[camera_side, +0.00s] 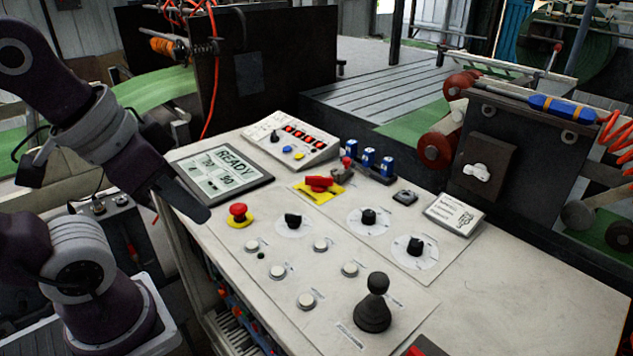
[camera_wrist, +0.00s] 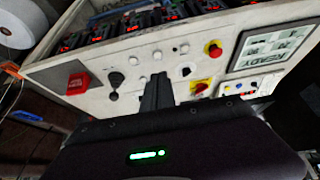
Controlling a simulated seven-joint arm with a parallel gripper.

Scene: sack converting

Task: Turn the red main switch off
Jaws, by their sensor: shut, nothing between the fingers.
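The red main switch (camera_side: 319,183) is a red rotary handle on a square yellow plate, near the back middle of the white control panel. It also shows in the wrist view (camera_wrist: 200,88), right of my fingers. Its handle lies roughly across the plate in the side view; I cannot read any position marks. My gripper (camera_side: 203,216) is shut and empty at the panel's left edge, left of the red mushroom button and apart from the switch. In the wrist view my closed fingers (camera_wrist: 157,76) point toward the panel.
A red mushroom button (camera_side: 238,212) on a yellow base stands between my gripper and the switch. A READY display (camera_side: 222,168), black knobs (camera_side: 293,220), white buttons and a tall black joystick (camera_side: 374,305) also stand on the panel.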

